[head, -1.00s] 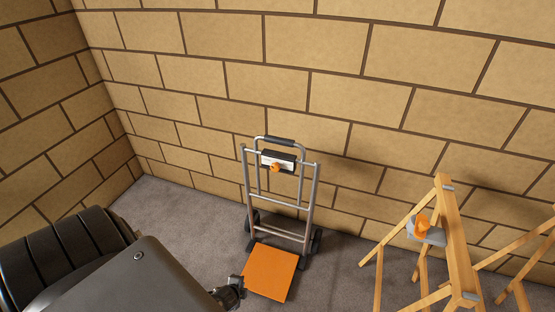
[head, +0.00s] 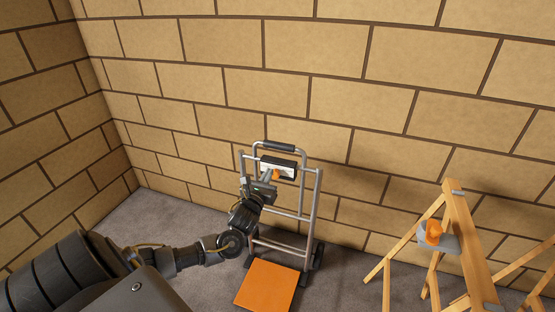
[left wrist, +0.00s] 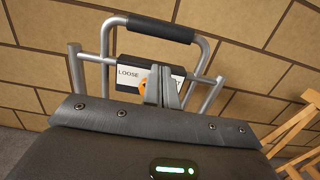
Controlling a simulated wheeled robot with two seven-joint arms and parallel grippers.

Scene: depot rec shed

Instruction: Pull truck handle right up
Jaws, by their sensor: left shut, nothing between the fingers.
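The hand truck (head: 312,215) stands upright against the block wall. Its handle, a grey loop with a black grip (head: 279,147), rises a short way above the side posts; the grip also shows in the left wrist view (left wrist: 160,28). A black and white label plate (head: 287,168), reading "LOOSE" on its left part, sits on the crossbar below the grip, with an orange knob (head: 276,174). My left gripper (head: 270,176) is shut and empty, its tips at the knob. In the left wrist view the fingers partly hide the knob (left wrist: 143,88); touching or apart I cannot tell.
The truck's orange toe plate (head: 268,286) lies at the floor in front. A wooden trestle (head: 462,235) with a grey bracket and orange knob (head: 432,232) stands at the right. Grey floor is free left of the truck.

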